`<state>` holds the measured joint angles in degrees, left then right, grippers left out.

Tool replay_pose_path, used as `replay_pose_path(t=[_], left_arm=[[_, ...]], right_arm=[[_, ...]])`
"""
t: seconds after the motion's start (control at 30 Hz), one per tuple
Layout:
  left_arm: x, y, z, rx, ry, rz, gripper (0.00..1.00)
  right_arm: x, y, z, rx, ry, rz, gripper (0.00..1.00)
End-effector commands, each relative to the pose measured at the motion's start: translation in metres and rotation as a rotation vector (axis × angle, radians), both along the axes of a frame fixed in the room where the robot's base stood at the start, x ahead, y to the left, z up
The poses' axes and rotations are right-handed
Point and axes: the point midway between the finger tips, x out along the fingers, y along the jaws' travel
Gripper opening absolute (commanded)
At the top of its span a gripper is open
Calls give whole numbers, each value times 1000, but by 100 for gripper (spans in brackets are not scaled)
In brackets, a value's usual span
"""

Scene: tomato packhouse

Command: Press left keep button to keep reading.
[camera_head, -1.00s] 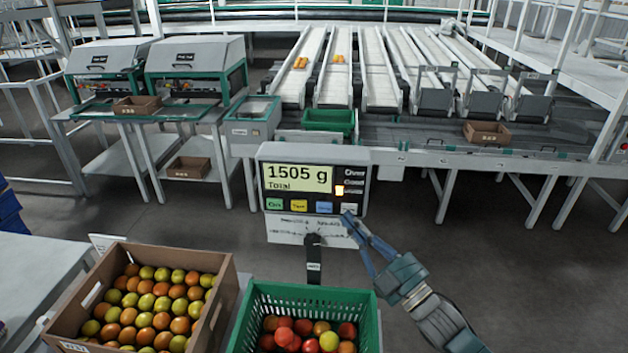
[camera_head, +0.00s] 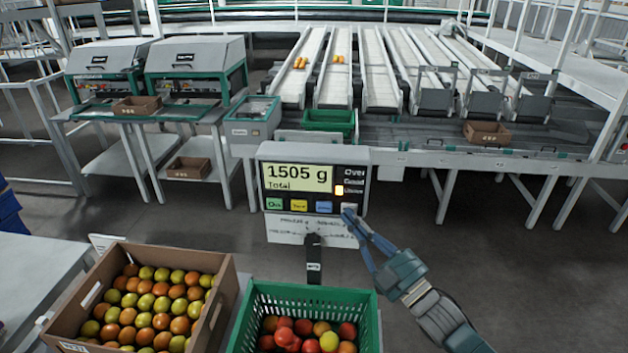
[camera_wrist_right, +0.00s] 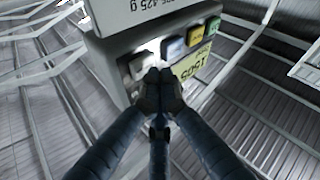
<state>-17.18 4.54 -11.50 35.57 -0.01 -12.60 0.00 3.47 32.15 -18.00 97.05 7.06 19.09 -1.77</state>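The scale display (camera_head: 313,178) reads "1505 g Total", with a lit lamp beside the lowest of three labels at its right. A row of buttons runs along its bottom: a green button (camera_head: 274,204) at far left, a yellow button (camera_head: 299,205), a blue button (camera_head: 324,207) and a pale button at far right. My right gripper (camera_head: 348,211) has its fingertips together at the pale button and partly covers it. In the right wrist view the shut fingertips (camera_wrist_right: 158,78) are beside the pale button (camera_wrist_right: 139,66); contact is unclear. My left gripper is not in view.
A cardboard box (camera_head: 226,298) of tomatoes and a green crate (camera_head: 368,312) of tomatoes stand in front of the display. A white card (camera_head: 290,230) with print hangs under it. Conveyor lanes (camera_head: 380,70) lie behind. Floor to the right is clear.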

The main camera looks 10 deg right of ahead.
Motion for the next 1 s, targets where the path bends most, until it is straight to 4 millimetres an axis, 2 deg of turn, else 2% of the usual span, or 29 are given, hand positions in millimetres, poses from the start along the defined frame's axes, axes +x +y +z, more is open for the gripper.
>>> replay_pose_path(t=[1.0], left_arm=[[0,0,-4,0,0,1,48]], right_arm=[[9,-2,0,0,0,0,0]])
